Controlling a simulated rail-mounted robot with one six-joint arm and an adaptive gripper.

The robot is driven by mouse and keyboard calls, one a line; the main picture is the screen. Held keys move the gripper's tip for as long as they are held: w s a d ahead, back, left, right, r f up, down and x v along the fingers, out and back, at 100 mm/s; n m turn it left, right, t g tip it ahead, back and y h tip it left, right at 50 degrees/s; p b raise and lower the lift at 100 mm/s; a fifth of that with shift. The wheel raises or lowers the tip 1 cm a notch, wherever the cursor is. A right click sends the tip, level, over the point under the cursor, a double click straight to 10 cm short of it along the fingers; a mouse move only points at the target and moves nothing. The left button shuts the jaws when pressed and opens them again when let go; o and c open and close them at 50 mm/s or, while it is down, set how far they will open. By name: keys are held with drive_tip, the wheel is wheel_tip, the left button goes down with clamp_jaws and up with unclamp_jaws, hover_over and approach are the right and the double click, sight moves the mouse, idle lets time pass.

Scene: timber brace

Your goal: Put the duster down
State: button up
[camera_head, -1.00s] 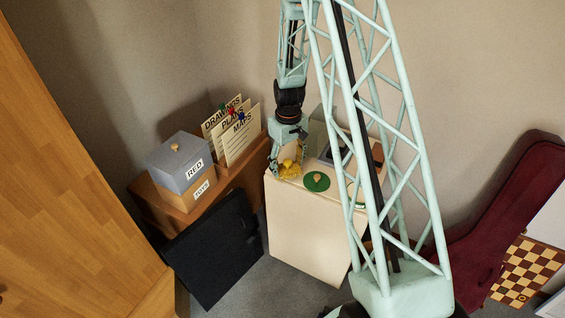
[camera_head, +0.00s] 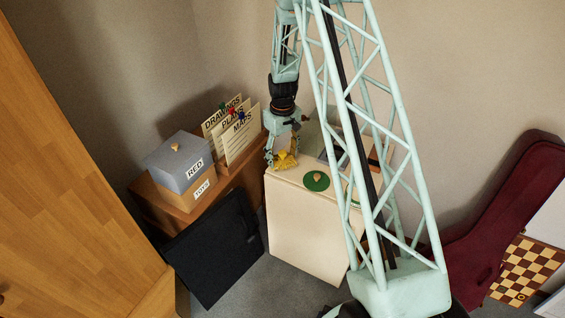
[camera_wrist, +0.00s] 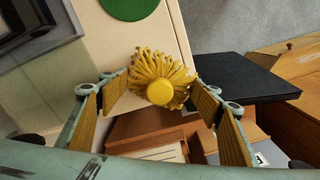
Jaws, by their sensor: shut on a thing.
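The yellow duster (camera_head: 286,161) has a bushy head of looped strands. In the head view it is at the left back corner of the cream cabinet (camera_head: 306,229); I cannot tell whether it touches the top. My gripper (camera_head: 279,155) is above and around it. In the wrist view my gripper (camera_wrist: 159,94) has a finger on each side of the duster (camera_wrist: 158,84), with its round yellow end facing the camera. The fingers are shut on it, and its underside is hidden.
A green disc with a knob (camera_head: 316,181) lies on the cabinet top, close to the duster. A wooden chest to the left bears a grey box marked RED (camera_head: 181,158) and a paper holder (camera_head: 232,135). A black panel (camera_head: 214,250) leans in front.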

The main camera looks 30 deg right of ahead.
sight(282, 159)
drive_tip(key=shift+f, duration=1.6)
drive_tip(key=shift+f, duration=0.15)
drive_tip(key=o, duration=1)
drive_tip(key=shift+c, duration=0.2)
drive_tip(key=shift+r, duration=6.2)
